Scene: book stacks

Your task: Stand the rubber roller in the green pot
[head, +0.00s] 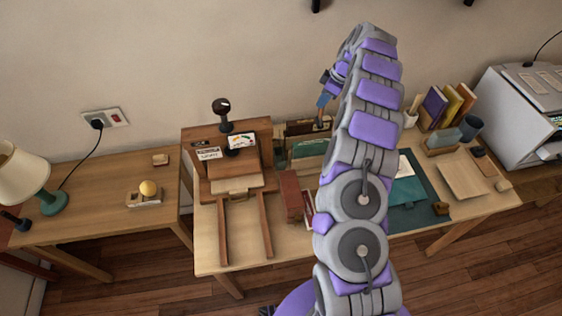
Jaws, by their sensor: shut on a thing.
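My gripper (326,88) is at the end of my raised, curled arm, above the back of the middle table. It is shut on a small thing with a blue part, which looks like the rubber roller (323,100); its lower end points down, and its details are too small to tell. It hangs over the area of the dark frames and the green panel. I cannot make out a green pot; my arm covers part of the table. A dark blue-grey cup (471,126) stands at the right back, and a pale pot (410,119) holding sticks is beside my arm.
A wooden press (228,160) stands on the table's left, with a reddish block (290,195) beside it. Upright books (447,106), a teal mat (407,192) and a wooden board (463,180) lie right. A printer (525,110) stands far right, a lamp (22,175) far left.

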